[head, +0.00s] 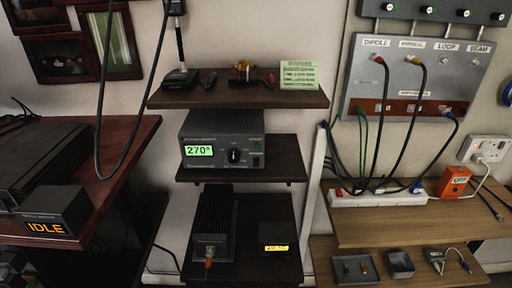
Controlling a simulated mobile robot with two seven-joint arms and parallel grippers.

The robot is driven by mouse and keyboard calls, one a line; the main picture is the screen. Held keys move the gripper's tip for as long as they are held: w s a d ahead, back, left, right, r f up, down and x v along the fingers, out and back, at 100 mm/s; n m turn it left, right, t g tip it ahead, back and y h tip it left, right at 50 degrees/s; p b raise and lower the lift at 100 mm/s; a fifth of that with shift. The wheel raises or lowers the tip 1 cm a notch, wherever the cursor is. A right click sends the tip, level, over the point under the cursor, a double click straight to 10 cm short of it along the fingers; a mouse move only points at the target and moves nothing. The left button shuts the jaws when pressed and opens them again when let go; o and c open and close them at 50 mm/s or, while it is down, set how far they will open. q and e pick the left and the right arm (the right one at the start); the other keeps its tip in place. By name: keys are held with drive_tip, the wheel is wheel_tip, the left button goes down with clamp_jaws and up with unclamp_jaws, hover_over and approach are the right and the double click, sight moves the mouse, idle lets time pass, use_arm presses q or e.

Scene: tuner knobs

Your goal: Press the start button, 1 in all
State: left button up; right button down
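No gripper of mine shows in the head view. A grey control box (222,126) stands on the middle shelf in the centre. Its lit green display (199,150) reads 270. A black round knob (235,156) is right of the display. A small dark green button or switch (256,162) sits at the box's lower right. Its label is too small to read, so I cannot tell whether it is the start button. A black box (56,218) at the left has an orange display reading IDLE.
A microphone (180,77) and a yellow-green note (299,75) are on the top shelf. A small box with an amber display (276,248) is on the lower shelf. Cables hang from a grey patch panel (416,75). An orange box reading OFF (453,182) stands beside a power strip (378,198).

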drive_tip(key=shift+s, duration=0.1)
drive_tip(key=shift+w+r, duration=0.2)
drive_tip(key=shift+w, duration=0.15)
idle(0.5)
